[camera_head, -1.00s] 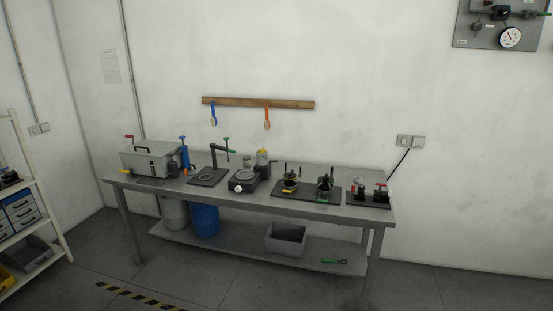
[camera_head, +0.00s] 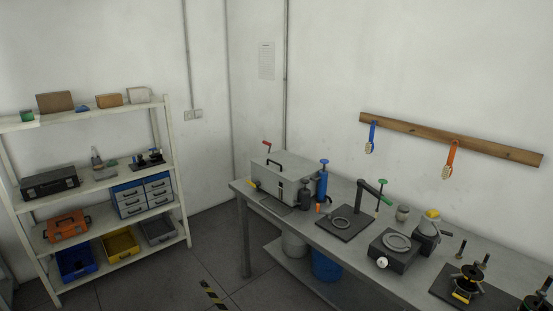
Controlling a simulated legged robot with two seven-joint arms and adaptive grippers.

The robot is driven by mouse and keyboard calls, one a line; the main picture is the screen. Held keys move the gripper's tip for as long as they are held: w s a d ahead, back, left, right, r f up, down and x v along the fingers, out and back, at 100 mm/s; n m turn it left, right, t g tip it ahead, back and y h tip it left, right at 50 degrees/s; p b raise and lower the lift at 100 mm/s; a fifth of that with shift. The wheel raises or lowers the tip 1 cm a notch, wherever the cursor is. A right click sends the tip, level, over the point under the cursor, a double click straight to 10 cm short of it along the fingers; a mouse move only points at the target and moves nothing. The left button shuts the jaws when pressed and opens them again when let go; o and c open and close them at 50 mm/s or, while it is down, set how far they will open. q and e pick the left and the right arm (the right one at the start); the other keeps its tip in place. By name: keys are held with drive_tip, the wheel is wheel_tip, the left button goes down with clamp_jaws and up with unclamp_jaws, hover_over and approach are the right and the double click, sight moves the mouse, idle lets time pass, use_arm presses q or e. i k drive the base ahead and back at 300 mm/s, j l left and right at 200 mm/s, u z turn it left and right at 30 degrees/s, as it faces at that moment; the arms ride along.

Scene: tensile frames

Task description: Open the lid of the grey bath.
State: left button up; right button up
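The grey bath (camera_head: 290,183) is a grey box at the left end of the workbench. Its lid (camera_head: 283,170) lies shut on top and carries a dark handle (camera_head: 271,163). A red-handled crank (camera_head: 267,144) rises at its back left, and a yellow piece (camera_head: 252,184) sits low on its left side. A blue pump-like cylinder (camera_head: 322,182) stands just right of it. Neither of my grippers is in view.
The bench (camera_head: 333,243) runs to the lower right, carrying a stand with a green handle (camera_head: 362,212) and other devices. A shelf rack (camera_head: 184,205) with boxes and bins stands at left. Open floor (camera_head: 205,253) lies between rack and bench.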

sight(290, 167)
drive_tip(key=i+j+z, duration=0.15)
drive_tip(key=i, duration=0.25)
drive_tip(key=i+j+z, duration=0.1)
drive_tip(key=i, duration=0.3)
drive_tip(key=i+j+z, duration=0.15)
drive_tip(key=i+j, duration=0.2)
